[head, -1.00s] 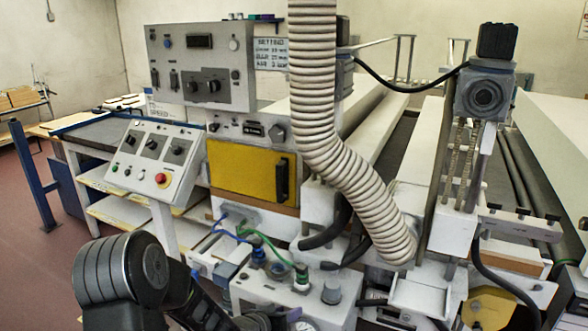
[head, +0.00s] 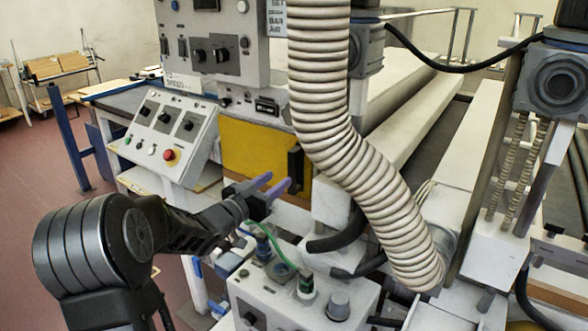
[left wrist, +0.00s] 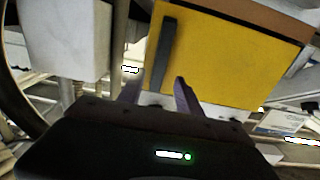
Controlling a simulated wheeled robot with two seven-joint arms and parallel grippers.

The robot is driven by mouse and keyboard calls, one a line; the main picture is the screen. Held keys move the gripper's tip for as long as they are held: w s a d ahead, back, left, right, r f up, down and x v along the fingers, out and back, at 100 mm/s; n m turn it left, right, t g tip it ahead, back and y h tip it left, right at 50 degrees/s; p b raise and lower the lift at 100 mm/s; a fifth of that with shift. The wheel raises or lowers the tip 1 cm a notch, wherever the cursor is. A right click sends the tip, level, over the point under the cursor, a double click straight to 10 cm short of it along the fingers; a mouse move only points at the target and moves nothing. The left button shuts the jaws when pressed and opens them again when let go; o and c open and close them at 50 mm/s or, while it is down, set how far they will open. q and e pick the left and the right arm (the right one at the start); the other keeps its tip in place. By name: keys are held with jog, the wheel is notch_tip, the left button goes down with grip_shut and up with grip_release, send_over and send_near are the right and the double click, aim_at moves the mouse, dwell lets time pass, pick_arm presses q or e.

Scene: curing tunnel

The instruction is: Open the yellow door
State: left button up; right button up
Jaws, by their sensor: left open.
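The yellow door (head: 244,148) is shut on the front of the grey machine, with a dark vertical handle (head: 295,168) at its right side. In the left wrist view the yellow door (left wrist: 225,55) fills the upper middle, and its dark handle (left wrist: 167,54) stands at its left side. My left gripper (head: 279,184) is open and empty, its purple fingers pointing toward the lower part of the handle. In the wrist view the left gripper's fingertips (left wrist: 156,86) lie on either side of the handle's line, just short of its lower end. My right gripper is not seen.
A ribbed hose (head: 335,120) hangs close to the right of the handle. A sloped control panel (head: 166,138) with a red button stands left of the door. A white box (head: 290,305) with green and blue cables sits below the gripper.

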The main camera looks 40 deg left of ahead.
aim_at(291, 170)
pick_arm(q)
jog(key=shift+w+p, duration=0.85)
jog(key=shift+w, duration=3.15)
grip_shut()
